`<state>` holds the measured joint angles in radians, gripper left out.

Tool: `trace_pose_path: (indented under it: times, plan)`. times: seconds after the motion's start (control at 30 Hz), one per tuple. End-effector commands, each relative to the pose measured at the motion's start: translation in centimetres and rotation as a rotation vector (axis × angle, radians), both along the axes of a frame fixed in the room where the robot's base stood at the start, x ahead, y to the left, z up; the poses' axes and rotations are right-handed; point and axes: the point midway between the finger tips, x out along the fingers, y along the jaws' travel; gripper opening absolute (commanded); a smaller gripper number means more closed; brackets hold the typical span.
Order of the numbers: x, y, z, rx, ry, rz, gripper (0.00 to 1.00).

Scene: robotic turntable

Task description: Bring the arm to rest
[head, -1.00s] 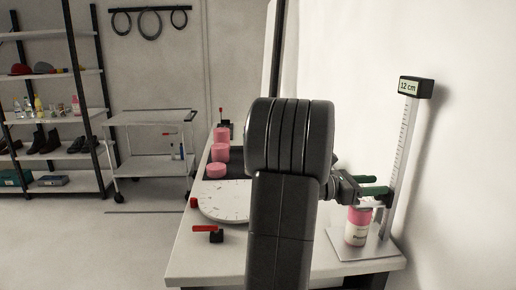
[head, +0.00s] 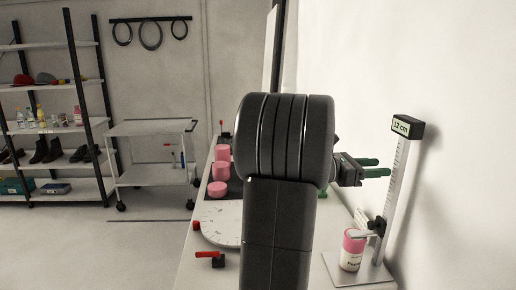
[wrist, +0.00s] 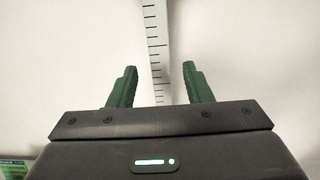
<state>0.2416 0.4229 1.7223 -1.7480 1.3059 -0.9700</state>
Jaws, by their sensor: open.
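My gripper (head: 372,167) is at the right in the head view, with green fingers pointing right toward the height gauge (head: 398,170). In the wrist view the fingers (wrist: 155,88) stand apart with nothing between them; the gauge's ruled post (wrist: 155,45) shows behind the gap. A pink-and-white container (head: 351,252) stands upright on the gauge's base, below and clear of my gripper. The gauge's display (head: 401,126) reads 12 cm. My dark arm hides the middle of the table in the head view.
A white round turntable (head: 219,222) lies partly behind my arm. Several pink cylinders (head: 219,170) stand beyond it. A red-handled switch (head: 208,255) is at the table's front left. A white wall is close on the right. A cart (head: 152,170) and a shelf (head: 50,130) stand at the back left.

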Motion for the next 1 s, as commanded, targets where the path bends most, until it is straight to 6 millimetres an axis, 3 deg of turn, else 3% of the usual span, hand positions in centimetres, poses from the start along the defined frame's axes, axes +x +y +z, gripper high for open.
trace_pose_path:
  times: [0.1, 0.6, 1.0]
  plan:
    - [0.0, 2.4, -0.6, 0.001, 0.002, 0.008, 0.45]
    - [-0.7, 10.1, -0.5, 0.001, 0.002, 0.006, 0.45]
    - [-0.9, 11.9, -0.4, 0.0, 0.002, 0.002, 0.45]
